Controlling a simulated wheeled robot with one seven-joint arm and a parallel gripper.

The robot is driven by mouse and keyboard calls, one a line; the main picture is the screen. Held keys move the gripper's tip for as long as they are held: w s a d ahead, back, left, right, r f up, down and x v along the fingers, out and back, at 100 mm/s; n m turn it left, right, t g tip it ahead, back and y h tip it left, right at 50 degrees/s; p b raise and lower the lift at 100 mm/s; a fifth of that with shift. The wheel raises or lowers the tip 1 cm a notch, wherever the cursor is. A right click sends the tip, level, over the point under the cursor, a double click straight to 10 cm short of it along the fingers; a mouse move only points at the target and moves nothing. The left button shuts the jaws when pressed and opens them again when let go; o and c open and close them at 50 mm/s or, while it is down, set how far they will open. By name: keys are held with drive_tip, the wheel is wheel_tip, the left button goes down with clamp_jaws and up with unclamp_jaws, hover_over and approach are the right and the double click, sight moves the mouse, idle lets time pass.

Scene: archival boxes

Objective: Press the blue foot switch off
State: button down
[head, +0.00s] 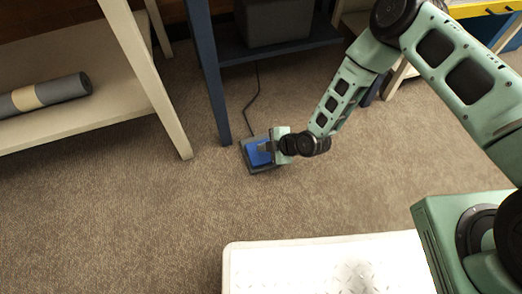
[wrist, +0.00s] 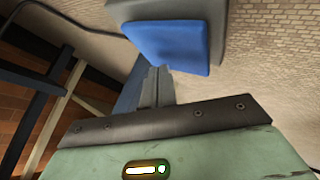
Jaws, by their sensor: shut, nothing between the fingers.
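The blue foot switch (head: 257,152) lies on the carpet beside the dark blue table leg, with a blue pedal on a dark grey base. My gripper (head: 266,147) is over the right part of the pedal, and its wrist hides part of the switch in the head view. In the wrist view the blue pedal (wrist: 172,45) fills the upper middle, and my shut fingers (wrist: 155,75) reach its lower left edge. I cannot tell whether the fingertips touch the pedal. The fingers hold nothing.
A dark cable (head: 256,95) runs from the switch back under the blue table. The blue table leg (head: 210,75) stands just left of the switch, and a cream shelf leg (head: 150,85) farther left. A grey roll (head: 60,90) lies on the cream shelf.

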sight(264, 153)
drive_tip(key=shift+f, duration=0.4)
drive_tip(key=shift+f+b, duration=0.4)
drive_tip(key=shift+f, duration=0.05)
idle(0.6)
drive_tip(key=shift+r, duration=0.1)
drive_tip(key=shift+r+p, duration=0.8)
drive_tip(key=shift+p, duration=0.1)
wheel_tip(264, 153, up, 6)
drive_tip(key=p, duration=0.5)
